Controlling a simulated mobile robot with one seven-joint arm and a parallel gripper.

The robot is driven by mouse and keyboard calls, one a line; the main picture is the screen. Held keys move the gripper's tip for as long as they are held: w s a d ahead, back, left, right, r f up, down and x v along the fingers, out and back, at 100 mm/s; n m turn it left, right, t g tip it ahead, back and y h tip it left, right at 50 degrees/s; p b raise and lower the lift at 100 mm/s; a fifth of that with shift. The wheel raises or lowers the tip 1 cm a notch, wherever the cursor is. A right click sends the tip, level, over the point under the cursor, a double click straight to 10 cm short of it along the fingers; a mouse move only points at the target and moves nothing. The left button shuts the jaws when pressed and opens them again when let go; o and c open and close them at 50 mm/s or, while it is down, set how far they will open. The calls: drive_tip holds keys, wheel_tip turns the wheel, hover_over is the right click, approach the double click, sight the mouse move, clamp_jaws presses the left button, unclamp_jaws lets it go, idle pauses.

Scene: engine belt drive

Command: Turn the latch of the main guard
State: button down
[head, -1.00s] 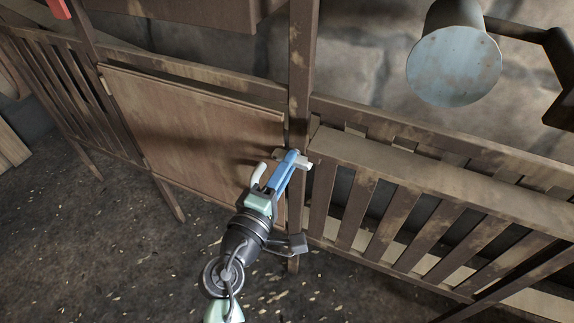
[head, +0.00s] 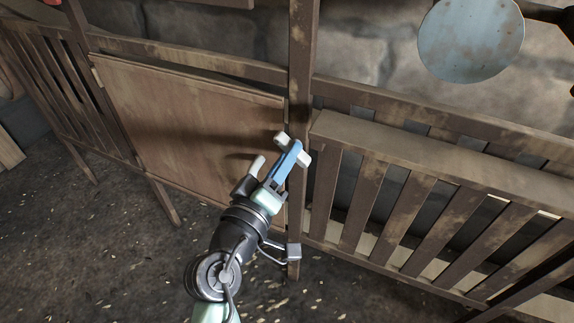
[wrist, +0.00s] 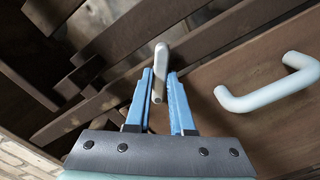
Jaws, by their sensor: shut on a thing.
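The main guard is a brown wooden panel (head: 180,115) set in the slatted fence; it also shows at the right in the wrist view (wrist: 245,125). Its pale latch (head: 303,160) sits by the post at the panel's right edge and lies tilted in the head view. In the wrist view the latch (wrist: 160,62) stands between the blue fingers and reaches beyond their tips. My gripper (head: 289,157) is shut on the latch, and its fingers hide the latch's middle in the head view. A white pull handle (head: 257,165) is on the panel, left of my gripper.
A wooden post (head: 301,60) rises right behind the latch. A slatted fence (head: 430,210) with a ledge runs to the right. A round grey lamp-like disc (head: 470,40) hangs at the upper right. The littered floor (head: 110,250) in front is open.

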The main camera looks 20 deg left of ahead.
drive_tip(key=m+b, duration=0.6)
drive_tip(key=m, duration=0.4)
drive_tip(key=shift+f+b, duration=0.1)
drive_tip(key=shift+b, duration=0.25)
drive_tip(key=shift+m, duration=0.4)
drive_tip(key=c, duration=0.8)
unclamp_jaws()
drive_tip(key=s+p, duration=0.3)
drive_tip(key=s, duration=1)
drive_tip(key=shift+a, duration=0.2)
